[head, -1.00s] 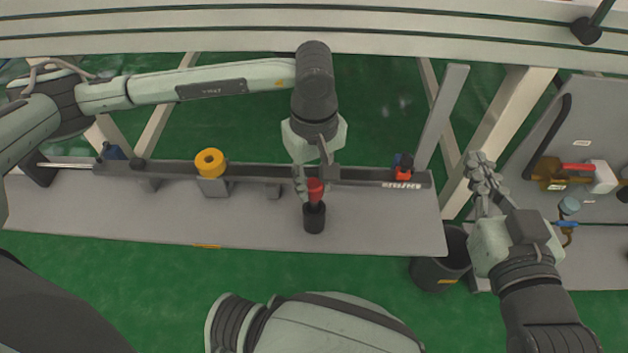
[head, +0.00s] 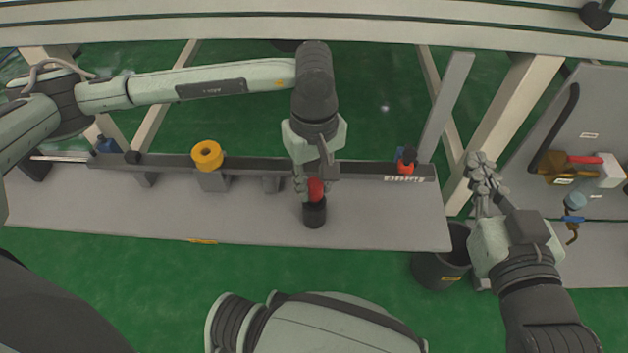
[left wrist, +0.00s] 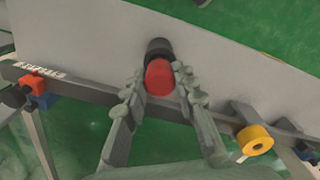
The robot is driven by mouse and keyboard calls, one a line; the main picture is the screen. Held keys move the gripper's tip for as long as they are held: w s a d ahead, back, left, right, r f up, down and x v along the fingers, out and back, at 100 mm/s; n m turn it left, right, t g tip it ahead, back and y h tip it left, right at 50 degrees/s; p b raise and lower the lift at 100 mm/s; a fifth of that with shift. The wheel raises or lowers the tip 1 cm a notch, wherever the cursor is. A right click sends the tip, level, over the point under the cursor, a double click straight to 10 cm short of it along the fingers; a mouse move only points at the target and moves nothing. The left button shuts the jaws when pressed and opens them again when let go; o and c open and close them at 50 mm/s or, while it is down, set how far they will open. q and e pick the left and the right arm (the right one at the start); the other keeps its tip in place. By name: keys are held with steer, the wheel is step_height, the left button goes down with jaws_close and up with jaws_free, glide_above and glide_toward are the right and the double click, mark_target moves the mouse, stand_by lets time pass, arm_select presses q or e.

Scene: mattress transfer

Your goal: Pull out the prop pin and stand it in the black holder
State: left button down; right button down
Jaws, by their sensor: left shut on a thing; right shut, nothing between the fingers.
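The prop pin shows its red head (head: 316,188) between the fingers of my left gripper (head: 314,190). The red head also shows in the left wrist view (left wrist: 159,78), with a finger on either side. The black holder (head: 314,214) stands on the grey shelf right below the red head, and its dark rim shows just beyond the head in the left wrist view (left wrist: 158,47). The pin's lower part is hidden, so how deep it sits in the holder cannot be told. My right gripper (head: 482,175) is shut and empty, right of the shelf.
The grey shelf (head: 130,215) has a dark rail along its back. A yellow ring (head: 207,155) sits left on the rail, a red and blue part (head: 406,162) right. A black bin (head: 440,265) stands below the shelf's right end. A tool panel (head: 590,130) is far right.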

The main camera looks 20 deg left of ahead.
arm_select(q)
steer(key=shift+f+b, duration=0.3)
steer(key=shift+f, duration=0.1)
steer(key=c, duration=1.1)
jaws_free()
steer(key=shift+c, duration=0.2)
step_height(320, 180, up, 12)
